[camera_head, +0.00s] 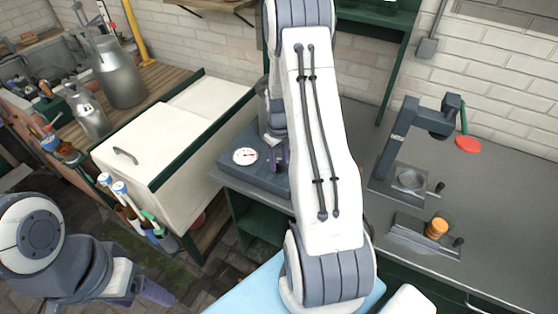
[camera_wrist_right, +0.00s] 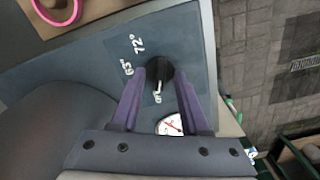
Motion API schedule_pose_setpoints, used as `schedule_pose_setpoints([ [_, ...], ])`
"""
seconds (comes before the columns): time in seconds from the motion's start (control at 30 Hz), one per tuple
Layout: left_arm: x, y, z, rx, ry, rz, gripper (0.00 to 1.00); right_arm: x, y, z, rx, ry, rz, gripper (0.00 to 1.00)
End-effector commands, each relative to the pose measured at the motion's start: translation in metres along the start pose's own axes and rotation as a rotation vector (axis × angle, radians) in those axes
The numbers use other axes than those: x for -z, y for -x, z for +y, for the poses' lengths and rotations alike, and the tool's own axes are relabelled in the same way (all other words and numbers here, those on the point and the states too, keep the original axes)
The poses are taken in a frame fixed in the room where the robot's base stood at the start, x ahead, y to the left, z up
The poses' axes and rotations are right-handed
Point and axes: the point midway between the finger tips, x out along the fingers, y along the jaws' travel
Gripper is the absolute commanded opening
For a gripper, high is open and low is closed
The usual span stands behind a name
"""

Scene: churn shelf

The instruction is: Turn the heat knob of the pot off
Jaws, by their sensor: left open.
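The heat knob (camera_wrist_right: 160,70) is black and sits on a blue-grey panel (camera_wrist_right: 100,65) in the right wrist view. White marks 63° and 72° are beside it, and a small white label reading "off" is just below it. My right gripper (camera_wrist_right: 162,76) has its two purple fingers on either side of the knob; whether they press on it is unclear. In the head view my right gripper (camera_head: 278,155) is beside the blue-grey base (camera_head: 235,170), and my arm hides the knob. My left gripper (camera_head: 152,292) is open and empty at the lower left.
A white dial gauge (camera_head: 245,156) is on the base; it also shows in the right wrist view (camera_wrist_right: 171,126). A white chest (camera_head: 150,145) and metal cans (camera_head: 118,75) stand left. A press stand (camera_head: 395,150) is on the right counter, which has bare room.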

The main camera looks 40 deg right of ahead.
Motion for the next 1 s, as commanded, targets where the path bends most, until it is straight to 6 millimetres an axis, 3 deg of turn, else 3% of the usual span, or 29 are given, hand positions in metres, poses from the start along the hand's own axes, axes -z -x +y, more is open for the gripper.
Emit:
schedule_pose_setpoints([
  [0.23, 0.000, -0.005, 0.000, 0.000, 0.000, 0.000, 0.72, 0.001, 0.013, 0.001, -0.002, -0.001, 0.003, 0.45],
  [0.7, -0.001, -0.022, -0.002, 0.000, -0.001, 0.000, 0.72, 0.001, 0.095, 0.001, -0.002, 0.000, 0.002, 0.45],
  [1.0, -0.001, -0.022, -0.002, 0.000, -0.001, 0.000, 0.72, 0.000, 0.105, 0.000, 0.000, 0.000, 0.000, 0.45],
])
